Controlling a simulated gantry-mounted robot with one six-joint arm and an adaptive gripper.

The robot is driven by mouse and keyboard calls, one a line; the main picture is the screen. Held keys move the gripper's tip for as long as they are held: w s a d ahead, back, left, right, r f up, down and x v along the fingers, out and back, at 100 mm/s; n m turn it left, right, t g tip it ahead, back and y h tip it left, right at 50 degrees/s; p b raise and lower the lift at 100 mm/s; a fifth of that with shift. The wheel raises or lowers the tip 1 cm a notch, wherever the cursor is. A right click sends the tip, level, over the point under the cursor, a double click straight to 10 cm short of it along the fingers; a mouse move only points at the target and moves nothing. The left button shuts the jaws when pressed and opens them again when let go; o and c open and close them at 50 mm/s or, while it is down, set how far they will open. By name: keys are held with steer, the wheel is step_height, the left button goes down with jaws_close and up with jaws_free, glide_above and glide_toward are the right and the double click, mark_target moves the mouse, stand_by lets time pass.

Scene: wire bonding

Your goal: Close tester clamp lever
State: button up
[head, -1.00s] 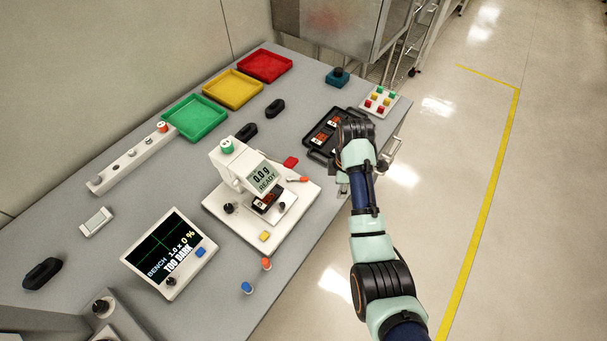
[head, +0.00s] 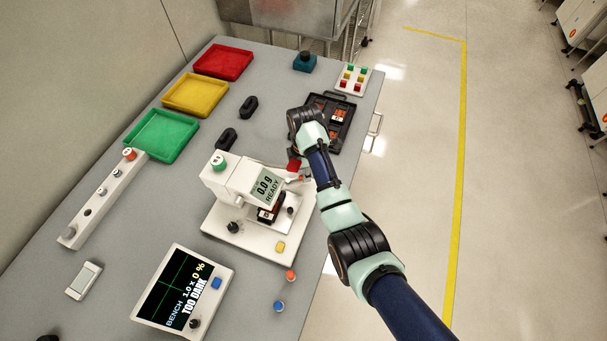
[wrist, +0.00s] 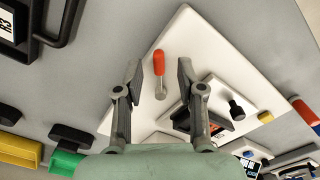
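The white tester (head: 222,216) stands on the grey bench, its display reading 0.0 g READY. A red-and-black part (head: 268,212) sits on its stage. The clamp lever (wrist: 159,62) has an orange-red grip and a grey stem, and stands on the white base plate in the wrist view. In the head view it is partly hidden by my arm. My gripper (wrist: 158,78) is open and empty above the tester base. The lever shows between its two fingers, nearer the fingertips. I cannot tell whether the fingers are level with it.
A black tray (head: 345,110) with red-and-black parts lies behind my wrist. A button panel (head: 352,80) and red, yellow and green bins (head: 160,133) stand farther back. A bench screen (head: 183,290) reading TOO DARK is at the front. A black knob (wrist: 237,108) stands near the lever.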

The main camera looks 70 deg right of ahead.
step_height(320, 180, down, 2)
steer(key=shift+f, duration=0.1)
jaws_close()
steer(key=shift+s+a+r+m+p, duration=0.2)
steer(key=shift+r+m+p, duration=0.3)
steer(key=shift+p, duration=0.7)
steer(key=shift+a+f+m+p, duration=0.2)
steer(key=shift+a+m+p, duration=0.15)
steer(key=shift+m+p, duration=0.6)
steer(key=shift+s+f, duration=0.1)
steer(key=shift+f, duration=0.15)
